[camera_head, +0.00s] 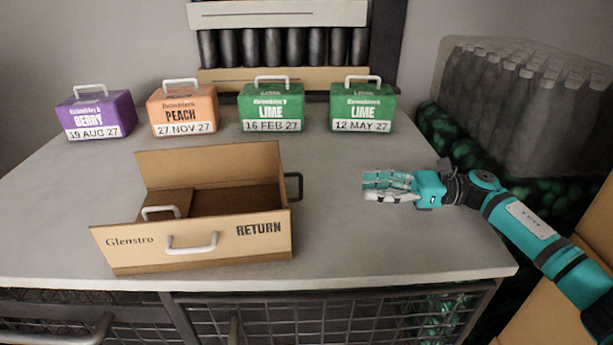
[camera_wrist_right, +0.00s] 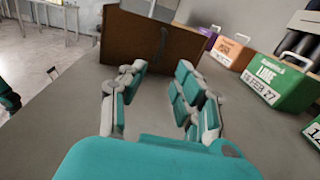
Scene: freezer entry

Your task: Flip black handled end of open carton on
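An open brown carton (camera_head: 215,260), marked "Glenstro" and "RETURN", stands on the grey worktop (camera_head: 400,245). A black handle (camera_head: 293,186) sticks out at its right end. In the right wrist view, the open fingers (camera_wrist_right: 160,80) point at the carton's end panel (camera_wrist_right: 130,38), where a dark handle (camera_wrist_right: 162,45) shows. My left gripper is not in view.
Behind the carton stand a purple BERRY box (camera_head: 95,114), an orange PEACH box (camera_head: 182,110) and two green LIME boxes (camera_head: 271,107) (camera_head: 362,107). A wrapped stack of bottles (camera_head: 510,105) stands right of the worktop. The worktop between carton and right gripper is clear.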

